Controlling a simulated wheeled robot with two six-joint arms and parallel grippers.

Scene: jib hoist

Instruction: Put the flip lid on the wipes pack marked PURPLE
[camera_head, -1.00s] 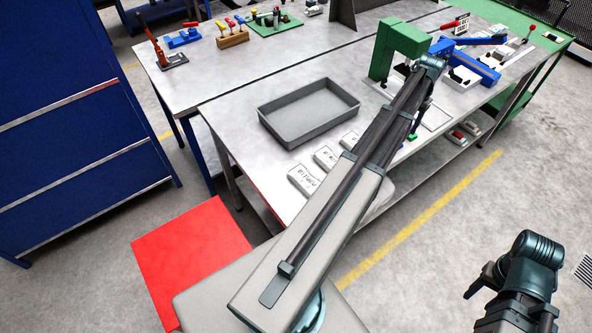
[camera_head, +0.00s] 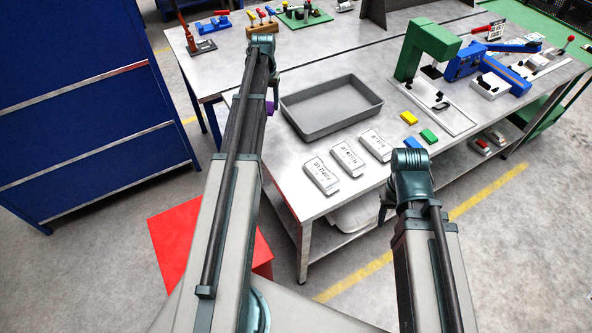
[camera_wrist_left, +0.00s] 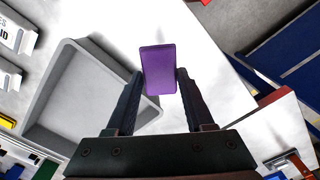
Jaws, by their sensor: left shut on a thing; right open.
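My left gripper (camera_wrist_left: 157,82) is shut on a purple flip lid (camera_wrist_left: 158,70), which sits between its fingertips in the left wrist view. In the head view the purple lid (camera_head: 270,108) shows beside my left forearm, left of the grey tray; the arm hides most of that gripper. Three white wipes packs lie in a slanting row on the table: a near one (camera_head: 321,175), a middle one (camera_head: 347,158) and a far one (camera_head: 375,143). Their print is too small to read surely. My right gripper (camera_head: 386,204) is open at the table's front edge, partly hidden by its wrist.
A grey tray (camera_head: 332,108) stands behind the packs, apparently empty. Loose yellow (camera_head: 409,117), blue (camera_head: 409,145) and green (camera_head: 428,136) pieces lie right of the packs. A green press (camera_head: 425,45) stands further right. A red block (camera_head: 205,238) is on the floor, front left.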

